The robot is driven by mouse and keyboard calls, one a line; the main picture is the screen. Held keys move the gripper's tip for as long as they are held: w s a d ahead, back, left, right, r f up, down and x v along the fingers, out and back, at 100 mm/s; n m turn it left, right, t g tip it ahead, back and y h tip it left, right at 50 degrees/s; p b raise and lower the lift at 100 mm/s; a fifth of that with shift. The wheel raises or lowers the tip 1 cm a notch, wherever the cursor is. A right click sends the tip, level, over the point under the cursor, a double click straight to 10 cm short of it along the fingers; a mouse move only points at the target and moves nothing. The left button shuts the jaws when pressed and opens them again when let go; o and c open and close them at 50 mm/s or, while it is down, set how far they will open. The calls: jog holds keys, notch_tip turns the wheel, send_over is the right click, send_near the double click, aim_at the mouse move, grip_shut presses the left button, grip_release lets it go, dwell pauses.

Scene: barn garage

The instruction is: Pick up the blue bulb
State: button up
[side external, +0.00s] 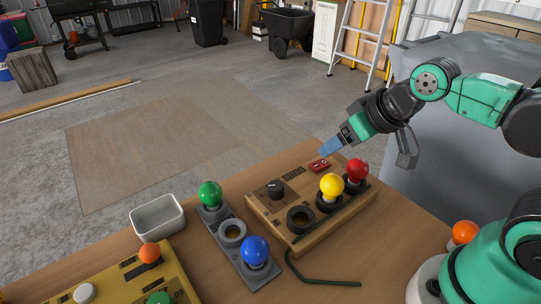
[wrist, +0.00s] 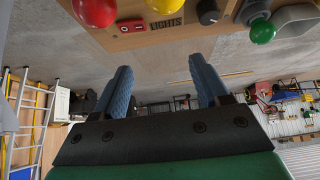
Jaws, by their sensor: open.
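The blue bulb (side external: 256,250) stands upright in the near end of a grey holder strip (side external: 227,252) on the wooden table in the side view. A green bulb (side external: 210,193) stands at the strip's far end, with an empty socket (side external: 232,233) between them. My gripper (side external: 330,146) is in the air above the far edge of the wooden light box, well up and right of the blue bulb. In the wrist view my gripper (wrist: 160,80) shows two blue fingers wide apart with nothing between them. The blue bulb is not visible in the wrist view.
The wooden light box (side external: 280,206) carries a yellow bulb (side external: 331,186), a red bulb (side external: 357,171), an empty socket, a black knob and a red switch. A white bin (side external: 157,217), a yellow box (side external: 177,270) with an orange bulb, and a dark green rod (side external: 310,278) lie nearby.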

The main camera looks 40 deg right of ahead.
aim_at(259, 240)
jog(key=shift+o, duration=1.2)
jog(key=shift+a, duration=0.2)
jog(key=a+f+m+g+y, duration=0.1)
jog(key=a+m+g, duration=0.1)
jog(key=a+m, duration=0.3)
jog(key=s+a+f+m+g+y, duration=0.1)
jog(key=a+f+m+g+y, duration=0.1)
jog(key=a+m, duration=0.3)
jog(key=a+f+m+g+y, duration=0.1)
jog(key=a+f+m+g, duration=0.1)
jog(key=a+m, duration=0.3)
jog(key=shift+s+a+f+m+g, duration=0.15)
jog(key=shift+a+m+g, duration=0.1)
jog(key=shift+m, duration=0.35)
jog(key=shift+s+a+r+m+g, duration=0.1)
jog(key=shift+m+g, duration=0.15)
jog(key=shift+m, duration=0.35)
jog(key=shift+s+a+f+m+y, duration=0.1)
jog(key=shift+a+f+m+y, duration=0.2)
jog(key=shift+f, duration=0.1)
jog(key=shift+x, duration=2.45)
